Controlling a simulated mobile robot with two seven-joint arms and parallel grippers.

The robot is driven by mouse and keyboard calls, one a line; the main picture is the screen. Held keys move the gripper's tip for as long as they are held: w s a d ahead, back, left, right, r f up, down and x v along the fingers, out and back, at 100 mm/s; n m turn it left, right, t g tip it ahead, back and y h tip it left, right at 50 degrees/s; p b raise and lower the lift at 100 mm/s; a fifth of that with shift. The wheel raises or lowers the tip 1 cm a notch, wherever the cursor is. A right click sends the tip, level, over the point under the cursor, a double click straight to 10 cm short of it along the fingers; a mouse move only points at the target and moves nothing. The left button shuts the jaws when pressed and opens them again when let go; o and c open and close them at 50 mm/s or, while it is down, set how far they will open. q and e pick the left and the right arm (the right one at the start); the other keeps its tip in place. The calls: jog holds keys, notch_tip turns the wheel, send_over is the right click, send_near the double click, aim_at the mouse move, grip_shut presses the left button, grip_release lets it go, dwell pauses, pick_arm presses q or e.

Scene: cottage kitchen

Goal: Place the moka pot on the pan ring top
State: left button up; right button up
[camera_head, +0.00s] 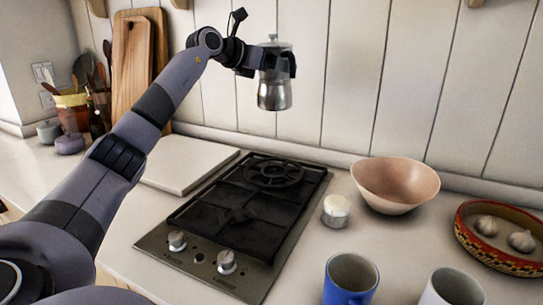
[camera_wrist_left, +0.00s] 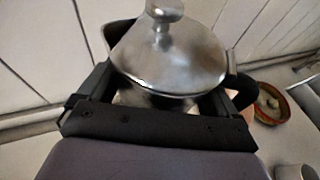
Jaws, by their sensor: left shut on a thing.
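The silver moka pot (camera_head: 273,92) is held upright in the air by my left gripper (camera_head: 277,66), above and behind the hob. In the left wrist view the pot's lid and knob (camera_wrist_left: 168,50) fill the middle, between the two dark fingers of the gripper (camera_wrist_left: 160,100). Its black handle (camera_wrist_left: 240,90) shows at the right. The pan ring top (camera_head: 274,173), a round black ring with spokes, sits at the back of the black hob (camera_head: 240,205), below the pot and apart from it. My right gripper is not in view.
A pink bowl (camera_head: 395,185) and a small white-lidded jar (camera_head: 336,211) stand right of the hob. A blue mug (camera_head: 350,280), a white mug (camera_head: 452,288) and a patterned bowl (camera_head: 500,245) with garlic are further right. A white board (camera_head: 185,160) lies left. The hob top is clear.

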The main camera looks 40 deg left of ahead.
pick_arm(q)
notch_tip(320, 180, down, 19)
jog(key=b, duration=0.2)
jog(key=shift+r, duration=0.2)
jog(key=shift+f, duration=0.15)
jog(key=o, duration=1.6)
jog(key=shift+f, duration=0.15)
jog(key=shift+o, duration=0.2)
